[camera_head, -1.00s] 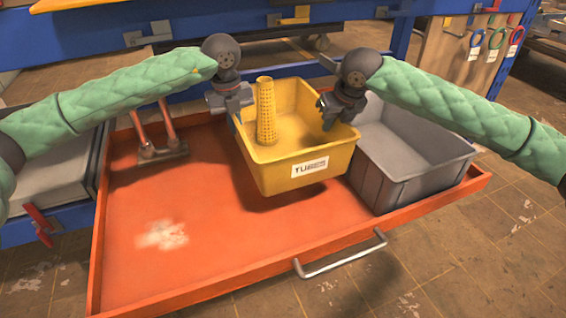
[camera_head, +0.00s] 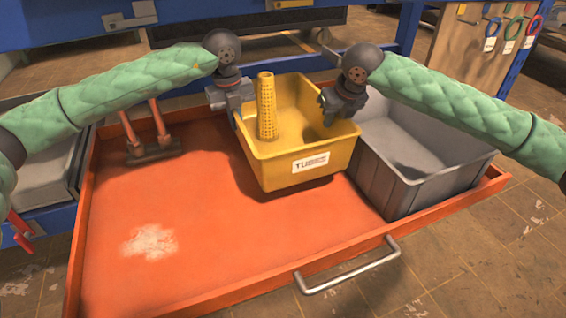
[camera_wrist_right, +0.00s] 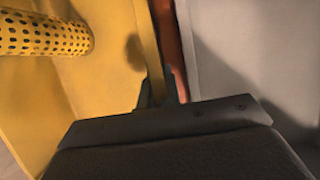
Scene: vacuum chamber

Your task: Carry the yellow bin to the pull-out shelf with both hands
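The yellow bin (camera_head: 310,145), with a white label on its front, is between my two grippers over the orange pull-out shelf (camera_head: 215,235). A yellow perforated cylinder (camera_head: 266,105) stands inside it. My left gripper (camera_head: 236,108) is at the bin's left rim and my right gripper (camera_head: 336,112) at its right rim; both appear shut on it. The right wrist view shows the bin's wall (camera_wrist_right: 105,85) at the right gripper's fingers. The left fingertips are largely hidden. A shadow lies under the bin; I cannot tell whether its base touches the shelf.
A grey bin (camera_head: 405,190) stands on the shelf's right side, close to the yellow bin. A reddish two-legged fixture (camera_head: 150,140) is at the back left. The shelf's left and front are clear. A metal handle (camera_head: 345,270) is on its front edge.

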